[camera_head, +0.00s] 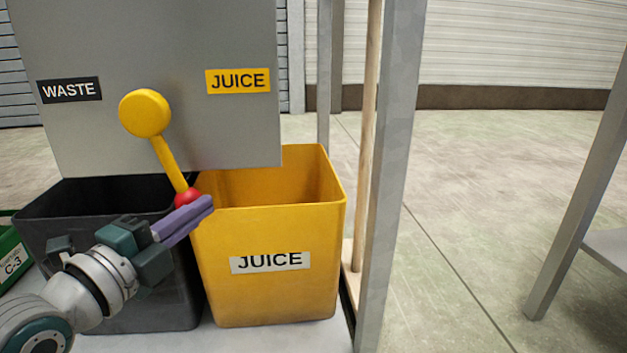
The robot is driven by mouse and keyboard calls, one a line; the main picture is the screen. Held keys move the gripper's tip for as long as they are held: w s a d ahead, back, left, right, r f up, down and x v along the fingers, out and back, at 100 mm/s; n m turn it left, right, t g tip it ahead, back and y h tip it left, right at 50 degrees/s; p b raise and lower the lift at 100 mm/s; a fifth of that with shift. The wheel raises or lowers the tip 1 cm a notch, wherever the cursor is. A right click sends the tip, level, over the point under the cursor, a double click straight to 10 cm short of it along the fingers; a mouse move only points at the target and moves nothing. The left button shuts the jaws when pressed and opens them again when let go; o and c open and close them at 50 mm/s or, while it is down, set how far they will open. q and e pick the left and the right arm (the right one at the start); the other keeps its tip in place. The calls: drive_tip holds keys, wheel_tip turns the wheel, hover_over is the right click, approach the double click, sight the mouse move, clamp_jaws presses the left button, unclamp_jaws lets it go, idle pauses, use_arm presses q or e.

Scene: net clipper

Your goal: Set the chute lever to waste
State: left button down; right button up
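The chute lever (166,160) is a yellow arm hanging from a round yellow hub on a grey panel, with a red knob (186,196) at its lower end. It slants down to the right, and the knob is over the left edge of the yellow JUICE bin. The WASTE label (69,90) is at the panel's left, the JUICE label (238,81) at its right. My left gripper (208,206) has its purple fingers close together, with nothing seen between them. They overlap the knob's lower edge; whether they touch it I cannot tell. My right gripper is out of view.
A black bin (177,299) stands below the panel at left, beside the yellow JUICE bin (268,295). A green C-3 crate (12,262) is at the far left. A grey metal post (393,150) rises right of the bins. Open floor lies beyond it.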

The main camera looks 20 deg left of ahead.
use_arm(q)
drive_tip(key=s+a+m+g+y+p, duration=0.1)
drive_tip(key=s+a+m+g+p, duration=0.3)
drive_tip(key=a+p, duration=0.4)
drive_tip(key=shift+s+a+m+y+p, duration=0.3)
drive_tip(key=shift+s+m+p, duration=0.3)
drive_tip(key=shift+m+p, duration=0.55)
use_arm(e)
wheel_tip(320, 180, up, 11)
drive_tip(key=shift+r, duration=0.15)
